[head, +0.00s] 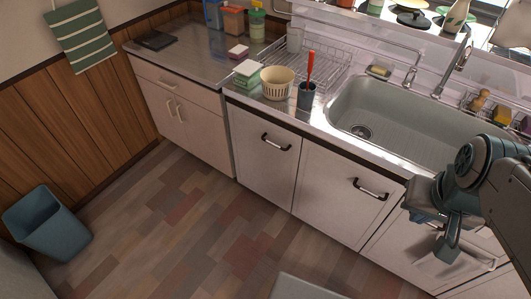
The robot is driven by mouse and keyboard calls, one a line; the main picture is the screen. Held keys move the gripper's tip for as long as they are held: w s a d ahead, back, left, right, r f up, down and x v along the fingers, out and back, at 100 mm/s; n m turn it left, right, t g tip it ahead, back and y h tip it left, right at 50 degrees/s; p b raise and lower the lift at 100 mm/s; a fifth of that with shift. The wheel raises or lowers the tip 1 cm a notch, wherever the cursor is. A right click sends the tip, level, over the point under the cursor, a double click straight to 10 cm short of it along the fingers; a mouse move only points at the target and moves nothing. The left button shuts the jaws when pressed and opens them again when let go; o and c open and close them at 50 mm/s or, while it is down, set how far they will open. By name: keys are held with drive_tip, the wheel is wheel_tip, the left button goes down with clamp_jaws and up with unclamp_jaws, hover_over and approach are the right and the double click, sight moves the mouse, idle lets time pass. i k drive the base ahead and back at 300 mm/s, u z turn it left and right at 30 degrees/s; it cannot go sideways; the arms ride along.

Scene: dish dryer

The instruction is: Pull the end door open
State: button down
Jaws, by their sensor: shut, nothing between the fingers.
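White cabinet doors run along the front under the sink counter in the head view. The left one (262,172) has a dark-ended bar handle (276,142) and looks shut. The middle one (335,200) has a similar handle (371,189) and looks shut. A further front (398,240) at the right is partly hidden by my gripper (446,243). I cannot tell for certain which is the end door. My gripper is shut and empty, in front of the right-hand fronts and below the sink's front edge. Whether it touches anything is unclear.
A cream cabinet (187,122) with paired doors stands at the left. A blue bin (48,224) stands on the floor by the wood-panelled wall. The floor (185,220) before the cabinets is mostly clear. The sink (395,115), dish rack (310,65) and cream basket (277,83) are above.

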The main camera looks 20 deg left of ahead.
sight(267, 155)
drive_tip(key=z, duration=0.7)
drive_tip(key=k, duration=0.1)
drive_tip(key=u, duration=1.85)
drive_tip(key=i, duration=0.9)
drive_tip(key=z, duration=0.05)
drive_tip(key=k, duration=0.5)
drive_tip(key=u, duration=0.45)
drive_tip(key=i, duration=0.65)
drive_tip(key=z, duration=0.2)
